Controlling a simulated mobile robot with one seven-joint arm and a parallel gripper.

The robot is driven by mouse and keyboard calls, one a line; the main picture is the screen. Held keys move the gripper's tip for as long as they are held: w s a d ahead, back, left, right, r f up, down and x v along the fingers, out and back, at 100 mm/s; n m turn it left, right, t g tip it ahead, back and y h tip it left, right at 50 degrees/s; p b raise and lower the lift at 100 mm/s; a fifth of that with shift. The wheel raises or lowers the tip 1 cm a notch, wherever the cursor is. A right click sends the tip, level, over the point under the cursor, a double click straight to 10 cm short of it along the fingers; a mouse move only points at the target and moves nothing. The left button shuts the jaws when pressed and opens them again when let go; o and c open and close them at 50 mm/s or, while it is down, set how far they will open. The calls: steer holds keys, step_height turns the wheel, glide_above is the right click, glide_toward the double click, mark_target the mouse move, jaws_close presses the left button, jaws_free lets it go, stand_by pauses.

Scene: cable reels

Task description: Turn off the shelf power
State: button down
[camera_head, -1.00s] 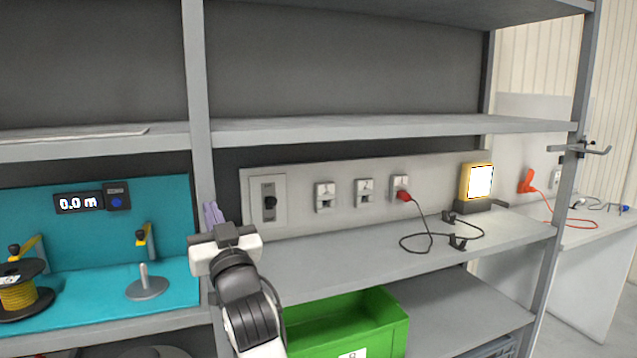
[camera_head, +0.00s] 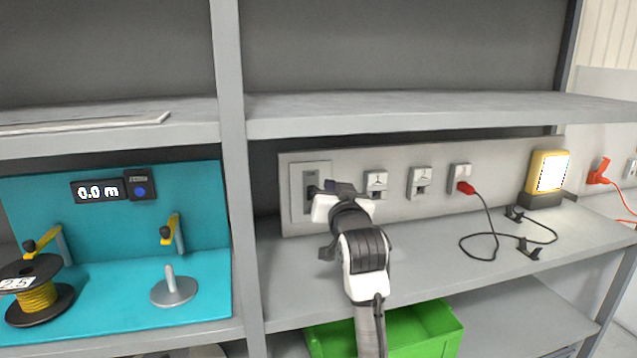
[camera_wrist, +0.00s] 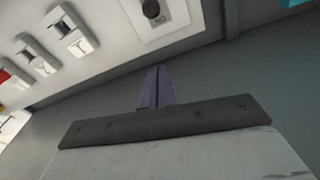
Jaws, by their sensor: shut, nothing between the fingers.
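The purple fingers of my gripper (camera_wrist: 156,78) are shut together and empty, below the plate in that picture and apart from the knob. The yellow work lamp (camera_head: 549,172) on the shelf is lit.
Several sockets (camera_head: 420,182) line the panel to the right; a red plug (camera_head: 466,187) with a black cable sits in one. A green bin (camera_head: 430,325) stands below. A shelf post (camera_head: 233,180) rises left of the switch. The shelf (camera_head: 420,245) is mostly clear.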

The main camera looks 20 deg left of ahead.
steer(key=shift+s+r, duration=0.1)
steer(key=p+x, duration=0.4)
steer(key=x, duration=0.6)
steer(key=shift+a+r, duration=0.1)
steer(key=shift+r, duration=0.1)
steer(key=f, duration=0.2)
steer(key=s+f+p, duration=0.1)
steer(key=f, duration=0.1)
steer(key=shift+s+f, duration=0.1)
steer(key=shift+s+f+t+b, duration=0.1)
steer(key=shift+f+t+b, duration=0.3)
steer(key=shift+b, duration=0.4)
